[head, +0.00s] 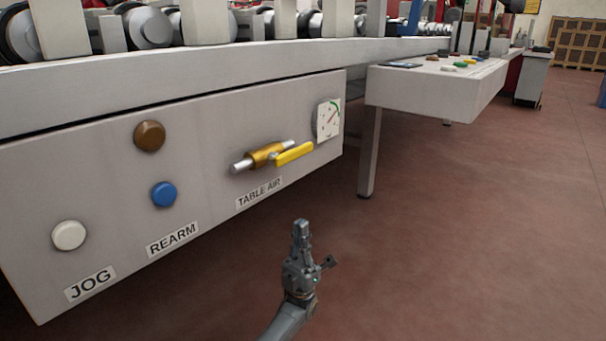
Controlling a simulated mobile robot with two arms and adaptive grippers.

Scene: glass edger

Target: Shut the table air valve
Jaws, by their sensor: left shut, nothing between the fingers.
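The table air valve has a brass body (263,155) on a short silver pipe, on the grey front panel above the "TABLE AIR" label (259,192). Its yellow lever (294,153) points right and lies roughly along the pipe's line. My left gripper (300,228) is below the valve and in front of the panel, pointing up, with its fingers shut and empty. It is apart from the lever. My right gripper is not in view.
Brown (150,136), blue (164,194) and white (69,235) buttons are on the panel's left. A control desk (435,91) on legs juts out at right. The red floor is clear.

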